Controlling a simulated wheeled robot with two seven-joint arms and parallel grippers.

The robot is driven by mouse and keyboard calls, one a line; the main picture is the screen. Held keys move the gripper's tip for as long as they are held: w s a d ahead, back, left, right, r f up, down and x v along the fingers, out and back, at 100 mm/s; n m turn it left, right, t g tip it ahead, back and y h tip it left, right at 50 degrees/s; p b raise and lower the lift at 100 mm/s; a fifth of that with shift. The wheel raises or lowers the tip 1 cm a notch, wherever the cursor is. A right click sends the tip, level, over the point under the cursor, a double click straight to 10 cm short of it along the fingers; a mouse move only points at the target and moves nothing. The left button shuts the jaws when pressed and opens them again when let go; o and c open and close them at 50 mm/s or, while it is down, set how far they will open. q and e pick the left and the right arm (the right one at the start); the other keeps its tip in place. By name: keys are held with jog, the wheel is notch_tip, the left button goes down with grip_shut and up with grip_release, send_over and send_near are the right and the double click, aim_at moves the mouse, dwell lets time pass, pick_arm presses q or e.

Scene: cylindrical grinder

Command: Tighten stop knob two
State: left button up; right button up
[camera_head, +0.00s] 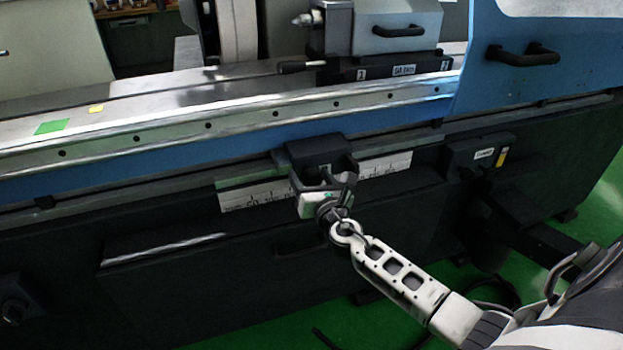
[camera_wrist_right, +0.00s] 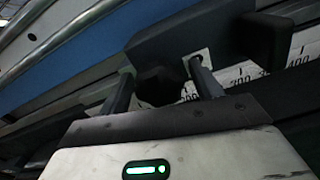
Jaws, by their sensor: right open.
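A dark stop block (camera_head: 305,150) sits on the front rail of the grinder, over a white ruler scale. It also shows in the wrist view (camera_wrist_right: 185,32) with a dark knob (camera_wrist_right: 158,86) on its near side. My right gripper (camera_head: 322,174) is at the block, its fingers open. In the wrist view, the right gripper (camera_wrist_right: 161,68) has one finger on each side of the knob, with gaps visible. Whether the fingertips touch the block cannot be told. A second dark knob (camera_wrist_right: 266,38) lies right of the fingers. My left gripper is out of view.
Another dark block (camera_head: 478,155) with a white label and yellow strip sits farther right on the rail. The scale (camera_head: 385,165) runs along the machine front. A blue guard (camera_head: 575,65) with a handle stands above right.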

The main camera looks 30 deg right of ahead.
jog(key=c, duration=1)
